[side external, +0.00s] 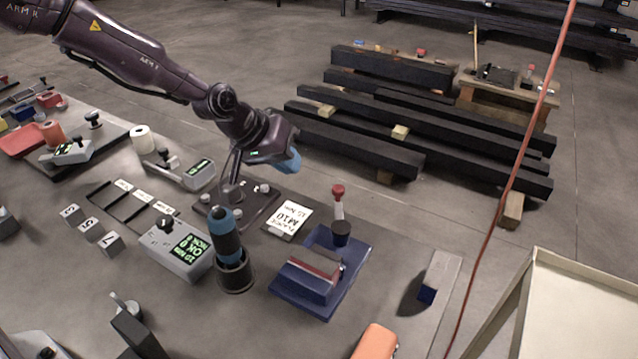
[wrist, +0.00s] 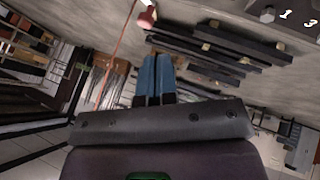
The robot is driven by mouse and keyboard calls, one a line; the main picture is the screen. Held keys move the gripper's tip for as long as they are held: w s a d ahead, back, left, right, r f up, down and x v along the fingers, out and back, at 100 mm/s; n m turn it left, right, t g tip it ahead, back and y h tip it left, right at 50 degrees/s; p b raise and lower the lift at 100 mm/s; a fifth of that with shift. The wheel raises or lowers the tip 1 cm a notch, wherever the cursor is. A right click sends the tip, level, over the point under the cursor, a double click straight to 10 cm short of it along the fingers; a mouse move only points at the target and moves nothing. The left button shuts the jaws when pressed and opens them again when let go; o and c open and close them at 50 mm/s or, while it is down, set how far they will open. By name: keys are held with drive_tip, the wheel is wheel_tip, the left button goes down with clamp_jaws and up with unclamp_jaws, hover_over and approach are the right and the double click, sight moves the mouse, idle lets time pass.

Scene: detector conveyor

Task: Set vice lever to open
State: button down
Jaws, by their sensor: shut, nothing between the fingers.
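The blue vice (side external: 312,297) stands on the grey table in the side view, with a reddish strip along its jaws. Its lever stands roughly upright at the back, with a red knob (side external: 338,190) on a pale shaft above a black hub (side external: 341,233). My gripper (side external: 291,164) is up and to the left of the knob, apart from it, with its blue fingers shut and empty. In the wrist view the shut blue fingers (wrist: 157,62) point away from the camera. A red-and-pale knob (wrist: 147,18), likely the lever's, shows beyond them at the top.
A blue-handled tool (side external: 224,236) stands in a dark holder left of the vice. A white M10 card (side external: 290,219) lies behind it. A grey block with a blue end (side external: 440,276) is to the right, and an orange object (side external: 375,342) in front. A red cable (side external: 508,185) hangs at right.

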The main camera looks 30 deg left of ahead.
sight(338, 185)
drive_tip(key=x, duration=1)
drive_tip(key=shift+w+a, duration=0.1)
drive_tip(key=shift+w+d+r+m+h, duration=0.1)
drive_tip(key=shift+w+d+m+h, duration=0.1)
drive_tip(key=shift+w+m+h, duration=0.3)
drive_tip(key=shift+w+d+m+g, duration=0.2)
drive_tip(key=shift+d+m+g, duration=0.2)
drive_tip(key=shift+m, duration=0.3)
drive_tip(key=shift+w+d+m+g+h, duration=0.35)
drive_tip(key=shift+w+m+g+h, duration=0.05)
drive_tip(key=shift+m, duration=0.4)
drive_tip(key=shift+w+d+m, duration=0.15)
drive_tip(key=shift+d+m, duration=0.15)
drive_tip(key=shift+d, duration=0.05)
drive_tip(key=shift+w+d, duration=0.3)
drive_tip(key=shift+d, duration=0.45)
drive_tip(key=shift+w+d, duration=0.35)
drive_tip(key=shift+d, duration=1.25)
drive_tip(key=shift+s+d, duration=0.1)
drive_tip(key=shift+d, duration=0.95)
